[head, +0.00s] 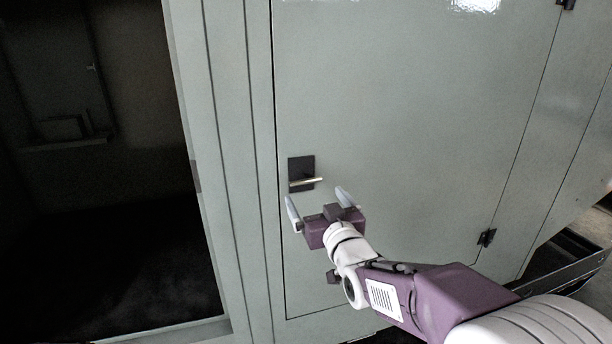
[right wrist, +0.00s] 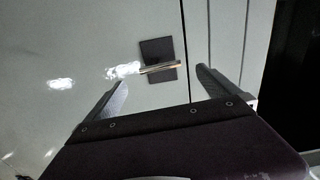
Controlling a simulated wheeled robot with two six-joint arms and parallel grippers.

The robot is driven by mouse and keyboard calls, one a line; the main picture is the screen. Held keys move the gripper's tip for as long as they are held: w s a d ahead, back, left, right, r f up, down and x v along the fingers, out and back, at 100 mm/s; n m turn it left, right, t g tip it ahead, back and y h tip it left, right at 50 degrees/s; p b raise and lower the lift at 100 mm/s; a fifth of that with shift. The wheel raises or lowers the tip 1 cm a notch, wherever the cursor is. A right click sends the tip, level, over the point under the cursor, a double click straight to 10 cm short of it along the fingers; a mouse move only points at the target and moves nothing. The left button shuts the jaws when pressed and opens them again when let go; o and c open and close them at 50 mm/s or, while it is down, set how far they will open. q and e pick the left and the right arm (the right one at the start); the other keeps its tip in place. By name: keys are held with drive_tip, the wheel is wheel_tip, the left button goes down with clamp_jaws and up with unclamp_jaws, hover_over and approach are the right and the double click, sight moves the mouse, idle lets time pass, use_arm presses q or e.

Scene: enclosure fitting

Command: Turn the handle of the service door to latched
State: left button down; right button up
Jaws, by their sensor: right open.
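The service door (head: 400,110) is a large pale grey-green panel, shut flush in its frame. Its handle (head: 308,182) is a light metal bar lying near level across a dark square plate (head: 300,163), close to the door's left edge. The handle also shows in the right wrist view (right wrist: 160,68), ahead of the fingers. My right gripper (head: 318,200) is open and empty, just below and in front of the handle, with its two fingers spread wide. No contact with the handle shows. My left gripper is not in view.
A dark open compartment (head: 90,220) lies left of the door frame (head: 220,150), with a small shelf (head: 65,143) inside. Hinges (head: 487,237) sit along the door's right edge. The door's face around the handle is clear.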

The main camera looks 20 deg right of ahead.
sight(306, 183)
drive_tip(key=w+p, duration=0.2)
drive_tip(key=w, duration=0.7)
drive_tip(key=shift+w+a+r+p, duration=0.1)
drive_tip(key=shift+w+a+p, duration=0.05)
drive_tip(key=shift+p, duration=0.25)
drive_tip(key=c, duration=1.1)
